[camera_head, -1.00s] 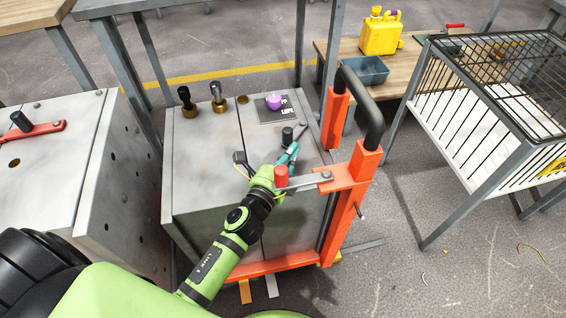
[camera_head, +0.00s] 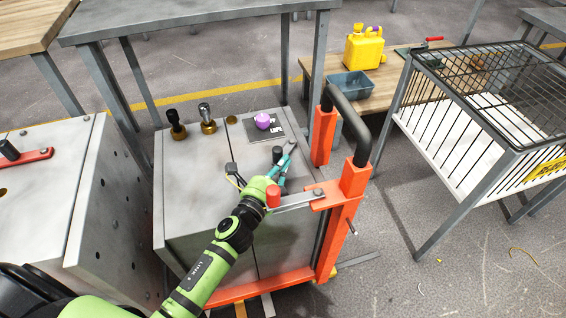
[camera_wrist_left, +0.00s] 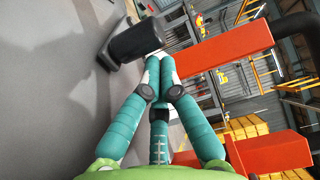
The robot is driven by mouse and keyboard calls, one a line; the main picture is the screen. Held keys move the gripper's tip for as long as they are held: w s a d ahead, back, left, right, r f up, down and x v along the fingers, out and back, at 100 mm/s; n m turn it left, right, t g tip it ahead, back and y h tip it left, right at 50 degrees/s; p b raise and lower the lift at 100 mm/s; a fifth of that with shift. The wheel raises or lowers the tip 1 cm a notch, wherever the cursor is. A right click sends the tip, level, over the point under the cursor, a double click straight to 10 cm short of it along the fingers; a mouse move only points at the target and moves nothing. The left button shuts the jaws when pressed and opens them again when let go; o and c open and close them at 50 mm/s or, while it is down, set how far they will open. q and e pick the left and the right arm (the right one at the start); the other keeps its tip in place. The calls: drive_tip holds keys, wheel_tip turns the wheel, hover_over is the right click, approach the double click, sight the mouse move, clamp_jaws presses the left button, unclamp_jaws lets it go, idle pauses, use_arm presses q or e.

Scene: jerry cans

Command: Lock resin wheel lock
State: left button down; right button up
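A black cylindrical knob (camera_head: 277,154) stands on the grey cabinet top (camera_head: 200,170). It shows large in the left wrist view (camera_wrist_left: 138,40), with an orange-red bar (camera_wrist_left: 215,55) to its right. My left gripper (camera_head: 290,152), with teal fingers, is just right of the knob. In the wrist view its fingertips (camera_wrist_left: 160,64) are together, close to the knob's lower right, with nothing seen between them. Whether they touch the knob I cannot tell. A second red lever (camera_head: 30,158) with a black knob lies on the left cabinet. My right gripper is out of view.
An orange cart frame (camera_head: 340,210) with a black handle (camera_head: 355,125) stands against the cabinet's right side; its red knob (camera_head: 273,196) is beside my left wrist. Two black-topped brass fittings (camera_head: 208,120) stand at the back left. A wire cage (camera_head: 480,120) is at right.

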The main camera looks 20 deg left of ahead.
use_arm(q)
drive_tip(key=shift+a+m+h+p, duration=0.3)
drive_tip(key=shift+a+m+h, duration=0.15)
drive_tip(key=shift+h, duration=0.35)
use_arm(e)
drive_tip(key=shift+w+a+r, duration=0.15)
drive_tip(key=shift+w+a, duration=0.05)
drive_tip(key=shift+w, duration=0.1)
use_arm(q)
drive_tip(key=shift+a+r+m+g+h, duration=0.1)
drive_tip(key=shift+a+m+g+h, duration=0.2)
drive_tip(key=shift+m+h, duration=0.1)
drive_tip(key=shift+a+m+g+h+p, duration=0.3)
drive_tip(key=shift+a+m+h+p, duration=0.15)
drive_tip(key=shift+a+h, duration=0.3)
drive_tip(key=shift+w+a, duration=0.25)
drive_tip(key=shift+a, duration=0.4)
drive_tip(key=shift+w+a, duration=0.25)
drive_tip(key=shift+a, duration=0.45)
drive_tip(key=shift+w+a, duration=0.55)
drive_tip(key=shift+a, duration=0.35)
drive_tip(key=shift+w+a, duration=0.25)
drive_tip(key=shift+a, duration=0.05)
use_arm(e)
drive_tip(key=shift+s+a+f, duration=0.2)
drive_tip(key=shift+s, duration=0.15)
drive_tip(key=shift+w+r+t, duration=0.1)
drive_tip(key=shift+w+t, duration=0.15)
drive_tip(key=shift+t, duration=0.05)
